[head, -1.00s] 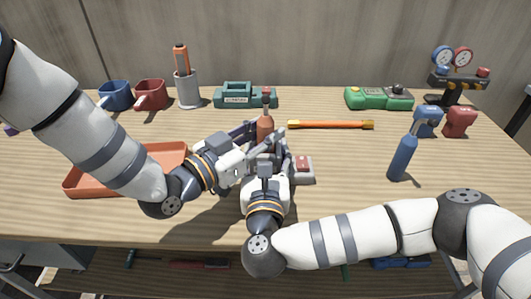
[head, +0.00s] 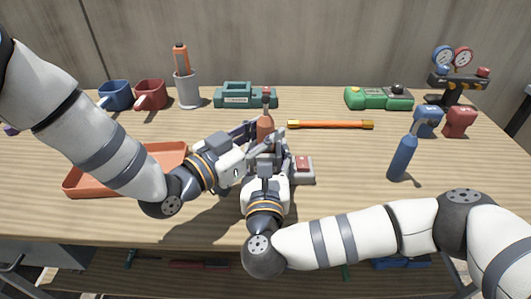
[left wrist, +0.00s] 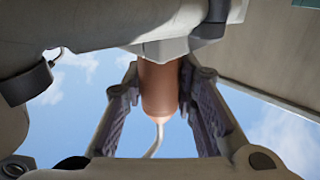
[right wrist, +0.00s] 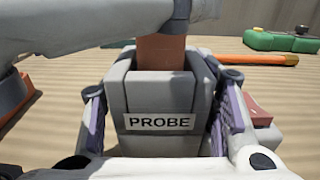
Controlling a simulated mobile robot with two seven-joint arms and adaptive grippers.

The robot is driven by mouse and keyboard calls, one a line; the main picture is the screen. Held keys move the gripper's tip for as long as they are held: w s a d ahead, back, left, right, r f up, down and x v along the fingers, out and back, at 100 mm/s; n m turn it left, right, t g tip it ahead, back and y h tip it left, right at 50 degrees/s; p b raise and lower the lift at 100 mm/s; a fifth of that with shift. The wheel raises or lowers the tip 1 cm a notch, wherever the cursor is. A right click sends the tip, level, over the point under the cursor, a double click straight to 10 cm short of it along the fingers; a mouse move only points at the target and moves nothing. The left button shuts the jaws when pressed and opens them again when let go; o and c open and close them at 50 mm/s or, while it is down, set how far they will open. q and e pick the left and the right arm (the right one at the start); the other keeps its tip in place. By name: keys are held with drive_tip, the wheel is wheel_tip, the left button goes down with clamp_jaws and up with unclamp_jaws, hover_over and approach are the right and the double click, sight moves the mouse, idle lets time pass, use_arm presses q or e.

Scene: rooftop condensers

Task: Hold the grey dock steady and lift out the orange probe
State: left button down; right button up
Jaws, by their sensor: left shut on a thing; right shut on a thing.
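The grey dock (right wrist: 160,92) bears a PROBE label and stands upright on the table. My right gripper (right wrist: 162,105) is shut on it, one finger on each side. The orange probe (head: 265,128) is brownish orange and stands up out of the dock; its lower part (right wrist: 160,53) is down in the dock's slot. My left gripper (left wrist: 160,85) is shut around the probe, above the dock, and the probe's rounded end (left wrist: 158,100) shows between the fingers with a pale thin piece beyond it. In the head view my grippers hide most of the dock.
A small box with a red top (head: 303,170) stands close right of the dock. An orange tray (head: 80,180) lies left under my left arm. An orange bar (head: 330,125) lies behind, and a blue bottle (head: 402,158) stands right. The table's right middle is mostly clear.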

use_arm(q)
drive_tip(key=shift+r, duration=3.8)
use_arm(e)
drive_tip(key=o, duration=1.9)
use_arm(q)
drive_tip(key=shift+r, duration=0.1)
use_arm(e)
drive_tip(key=shift+s, duration=0.1)
use_arm(q)
drive_tip(key=shift+m, duration=0.3)
drive_tip(key=r, duration=0.2)
drive_tip(key=r+p, duration=0.1)
drive_tip(key=r, duration=0.1)
drive_tip(key=s+r+p, duration=0.1)
drive_tip(key=r, duration=0.1)
drive_tip(key=shift+r, duration=0.25)
use_arm(e)
drive_tip(key=s, duration=0.8)
drive_tip(key=shift+s+r, duration=0.15)
drive_tip(key=shift+s, duration=0.3)
use_arm(q)
drive_tip(key=shift+w, duration=0.1)
drive_tip(key=shift+f, duration=0.1)
